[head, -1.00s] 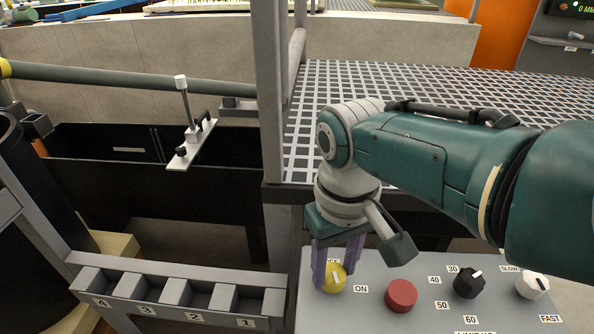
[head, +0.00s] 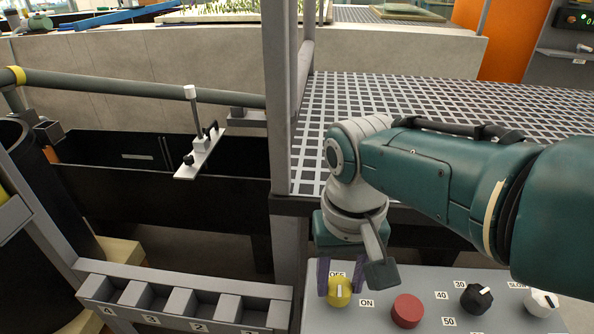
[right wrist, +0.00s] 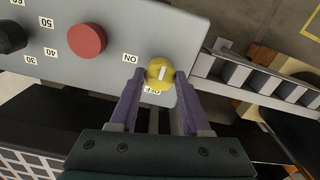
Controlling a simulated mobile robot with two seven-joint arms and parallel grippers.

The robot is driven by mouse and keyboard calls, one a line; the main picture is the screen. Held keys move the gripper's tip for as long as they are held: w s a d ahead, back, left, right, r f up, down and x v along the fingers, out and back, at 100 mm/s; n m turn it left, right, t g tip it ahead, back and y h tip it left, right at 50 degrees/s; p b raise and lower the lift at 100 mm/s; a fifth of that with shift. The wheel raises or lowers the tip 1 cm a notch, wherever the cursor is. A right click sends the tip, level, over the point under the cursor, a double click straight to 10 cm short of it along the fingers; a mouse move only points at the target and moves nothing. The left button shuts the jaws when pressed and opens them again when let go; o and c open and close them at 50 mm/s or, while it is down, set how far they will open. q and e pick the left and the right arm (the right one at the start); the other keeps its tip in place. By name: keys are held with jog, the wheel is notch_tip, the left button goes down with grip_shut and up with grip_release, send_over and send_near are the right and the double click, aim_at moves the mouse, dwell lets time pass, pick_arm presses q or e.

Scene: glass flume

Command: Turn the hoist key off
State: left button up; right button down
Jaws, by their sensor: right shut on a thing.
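The hoist key is a yellow round knob (head: 340,291) with a white mark, at the left of the grey control panel (head: 375,318). It also shows in the right wrist view (right wrist: 160,73). Its white mark points roughly towards the OFF label (head: 337,274); the ON label (head: 367,303) is beside it. My right gripper (head: 339,283) comes down from above with its purple fingers on both sides of the knob, shut on it. The right wrist view shows the two fingertips (right wrist: 160,76) against the knob's sides. My left gripper is not in view.
A red button (head: 407,311) sits right of the knob, then a black dial (head: 476,299) and a white dial (head: 541,303). A grey rack with numbered slots (head: 185,290) stands left of the panel. A grey post (head: 283,130) rises behind, beside a grating (head: 440,115).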

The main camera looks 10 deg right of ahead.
aim_at(340, 286)
jog(key=shift+c, duration=1.9)
grip_release()
notch_tip(340, 286, up, 10)
jog(key=p, duration=0.6)
jog(key=shift+p, duration=0.4)
